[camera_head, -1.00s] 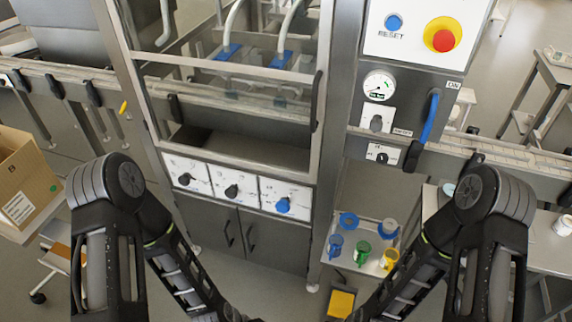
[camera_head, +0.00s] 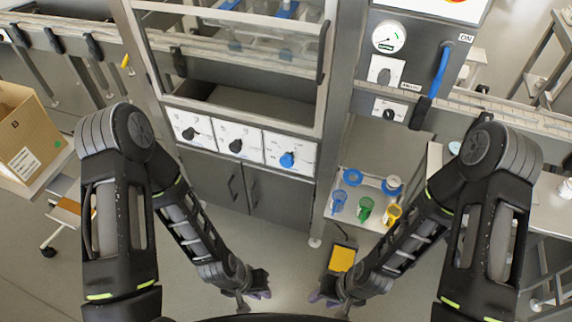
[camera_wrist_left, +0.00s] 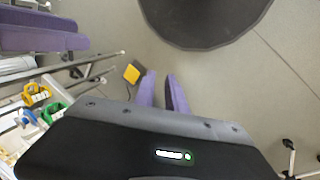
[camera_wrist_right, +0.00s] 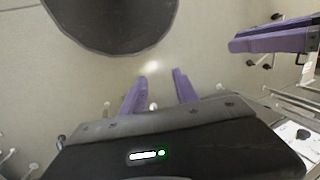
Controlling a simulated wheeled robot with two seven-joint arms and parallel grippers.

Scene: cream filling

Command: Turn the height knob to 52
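Three dial knobs sit in a row on white panels below the machine's window in the head view: a left black knob (camera_head: 190,133), a middle black knob (camera_head: 236,146) and a right blue knob (camera_head: 287,160). Their labels and scales are too small to read, so I cannot tell which is the height knob. My left gripper (camera_head: 262,285) and right gripper (camera_head: 318,294) hang low in front of me, well below and apart from the knobs. In the wrist views the purple fingers of the left gripper (camera_wrist_left: 160,77) and right gripper (camera_wrist_right: 160,77) stand apart with nothing between them.
A control column at right carries a gauge (camera_head: 389,37), small dark knobs (camera_head: 384,76) and a blue-handled lever (camera_head: 441,70). A shelf (camera_head: 372,222) holds coloured parts. A yellow pedal (camera_head: 342,259) lies on the floor. A cardboard box (camera_head: 30,130) stands at left.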

